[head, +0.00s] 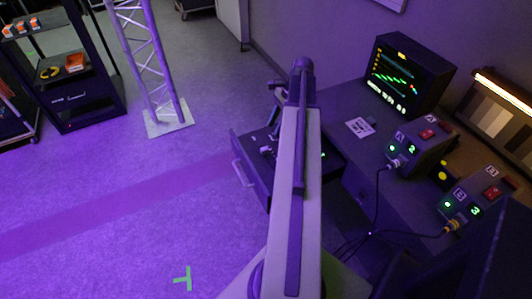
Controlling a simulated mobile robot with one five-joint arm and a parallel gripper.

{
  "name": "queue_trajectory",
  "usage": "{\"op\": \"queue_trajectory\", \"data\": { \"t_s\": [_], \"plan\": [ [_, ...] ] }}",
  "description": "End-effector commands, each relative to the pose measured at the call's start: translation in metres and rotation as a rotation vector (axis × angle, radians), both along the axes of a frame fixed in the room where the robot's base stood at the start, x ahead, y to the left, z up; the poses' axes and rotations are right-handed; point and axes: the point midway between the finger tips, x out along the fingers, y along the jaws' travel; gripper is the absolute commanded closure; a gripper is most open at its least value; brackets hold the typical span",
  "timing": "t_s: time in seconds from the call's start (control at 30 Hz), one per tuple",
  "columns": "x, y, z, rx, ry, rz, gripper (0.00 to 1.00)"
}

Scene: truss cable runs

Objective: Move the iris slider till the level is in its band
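The monitor (407,77) at the back right shows a green trace, coloured horizontal lines and small readouts, too small to read. A dark pulled-out panel or drawer (252,165) with a pale handle juts left from the desk. Small controls and a green light show on it, partly behind my arm; I cannot make out which is the iris slider. What seems to be my gripper (270,138) is small and dark, over or at this panel, just left of my arm. Its fingers are unclear, and I cannot tell whether it touches anything.
Control boxes A (421,146) and B (474,200), with red switches and green digits, stand on the desk with cables. A lit grey-step chart (500,115) is at right. A truss tower (150,65) and shelf cart (75,75) stand at back left.

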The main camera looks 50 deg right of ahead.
Motion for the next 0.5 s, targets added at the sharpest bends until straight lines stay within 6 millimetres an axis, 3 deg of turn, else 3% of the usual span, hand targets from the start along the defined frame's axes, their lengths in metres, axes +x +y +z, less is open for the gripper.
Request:
{"op": "queue_trajectory", "data": {
  "t_s": [0.03,0.1,0.4,0.5],
  "plan": [
    [0.001,0.005,-0.022,0.0,0.0,0.001,0.6],
    [0.003,0.01,-0.036,0.0,0.0,0.0,0.6],
    [0.012,0.032,-0.093,0.0,0.001,-0.001,0.6],
    [0.014,0.037,-0.103,0.0,0.001,-0.002,0.6]
  ]
}}
